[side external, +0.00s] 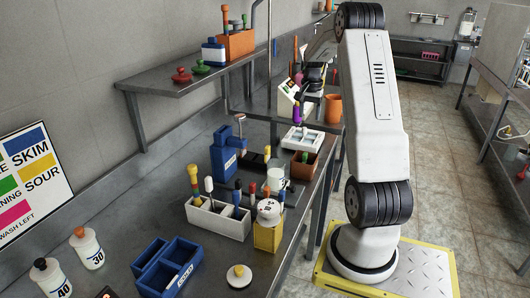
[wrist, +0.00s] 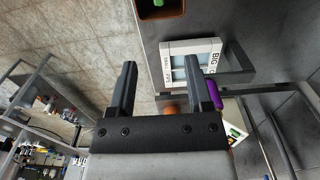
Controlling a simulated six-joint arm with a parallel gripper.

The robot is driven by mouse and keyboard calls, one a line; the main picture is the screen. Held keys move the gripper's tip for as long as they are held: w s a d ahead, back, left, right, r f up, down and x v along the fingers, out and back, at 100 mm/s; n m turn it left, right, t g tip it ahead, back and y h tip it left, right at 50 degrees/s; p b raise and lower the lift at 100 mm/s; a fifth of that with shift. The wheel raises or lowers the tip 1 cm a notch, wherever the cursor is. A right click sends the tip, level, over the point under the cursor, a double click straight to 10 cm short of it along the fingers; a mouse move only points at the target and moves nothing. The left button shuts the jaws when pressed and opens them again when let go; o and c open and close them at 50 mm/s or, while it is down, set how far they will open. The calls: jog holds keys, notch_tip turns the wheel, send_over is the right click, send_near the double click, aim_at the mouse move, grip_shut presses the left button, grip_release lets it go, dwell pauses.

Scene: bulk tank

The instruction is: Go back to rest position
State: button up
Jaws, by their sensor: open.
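My gripper (wrist: 160,66) shows in the wrist view with its two dark fingers spread apart and nothing between them. It is above the bench's edge, with the floor below the left finger and a white tray (wrist: 188,62) by the right finger. In the side view my gripper end is small and partly hidden behind my arm, over the far part of the bench. The white tray also shows there (side external: 302,138), below my gripper end. No rest position is marked in either view.
A terracotta box (side external: 305,166) and an orange jug (side external: 333,108) stand near the white tray. A purple item (wrist: 214,95) is close to the right finger. A wall shelf (side external: 190,72) holds an orange box (side external: 237,44). The floor (side external: 430,125) right of my arm is clear.

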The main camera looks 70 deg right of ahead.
jog(key=w+a+f+n, duration=0.1)
jog(key=w+a+n, duration=0.25)
jog(key=a, duration=0.35)
jog(key=w+a+f+n+t, duration=0.15)
jog(key=w+a, duration=0.25)
jog(key=a, duration=0.4)
jog(key=w+a+n+g, duration=0.1)
jog(key=w+a+n, duration=0.25)
jog(key=a, duration=0.35)
jog(key=s+a+f+n, duration=0.1)
jog(key=s+a+n, duration=0.1)
jog(key=a, duration=0.5)
jog(key=s+a+f+n+t, duration=0.1)
jog(key=a+n, duration=0.3)
jog(key=a, duration=0.4)
jog(key=s+a+f+n+t, duration=0.1)
jog(key=s+a+f+n, duration=0.1)
jog(key=a, duration=0.6)
jog(key=shift+s+n, duration=0.7)
jog(key=shift+n, duration=0.05)
